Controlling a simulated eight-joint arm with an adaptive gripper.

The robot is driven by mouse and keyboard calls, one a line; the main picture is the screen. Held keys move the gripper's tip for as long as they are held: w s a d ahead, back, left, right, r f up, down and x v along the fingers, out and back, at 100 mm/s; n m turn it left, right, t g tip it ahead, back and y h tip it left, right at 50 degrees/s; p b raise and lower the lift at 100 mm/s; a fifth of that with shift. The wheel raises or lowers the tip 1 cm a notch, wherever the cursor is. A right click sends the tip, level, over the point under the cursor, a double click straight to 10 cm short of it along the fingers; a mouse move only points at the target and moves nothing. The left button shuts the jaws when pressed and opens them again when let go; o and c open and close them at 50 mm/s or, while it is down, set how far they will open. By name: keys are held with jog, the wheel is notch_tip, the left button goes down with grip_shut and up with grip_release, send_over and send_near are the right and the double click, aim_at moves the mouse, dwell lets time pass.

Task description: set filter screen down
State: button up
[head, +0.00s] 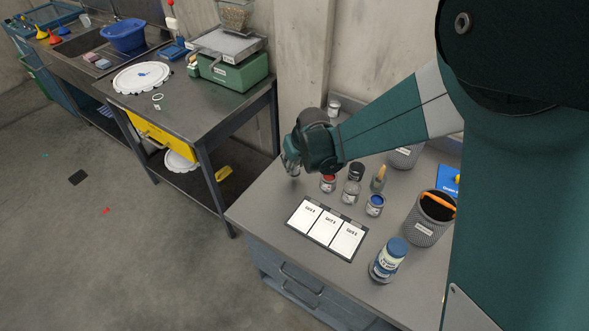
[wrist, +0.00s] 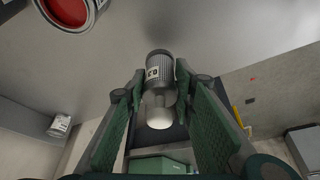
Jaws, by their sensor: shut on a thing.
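My gripper (wrist: 158,92) is shut on a small grey cylinder (wrist: 158,66) with a ribbed band, a pale printed label and a white rounded end. I take it for the filter screen, though its label is only partly legible. In the head view my gripper (head: 291,160) is over the back left part of the grey bench (head: 265,211), and the held piece (head: 294,172) shows only as a small bit below it. I cannot tell whether it touches the bench top. A dark board with three white cards (head: 326,229) lies in front of my gripper.
A red paint can (head: 328,184) stands close right of my gripper; it also shows in the wrist view (wrist: 70,10). A clear jar (head: 351,192), a blue paint can (head: 374,205), a blue-lidded jar (head: 388,263) and a grey bin (head: 424,232) stand further right. The bench's left front is clear.

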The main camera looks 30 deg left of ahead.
aim_at(295, 169)
jog(key=shift+f, duration=1.5)
jog(key=shift+f, duration=0.1)
jog(key=o, duration=1)
jog(key=shift+p+v, duration=0.35)
jog(key=shift+v, duration=5.75)
jog(key=shift+a, duration=0.1)
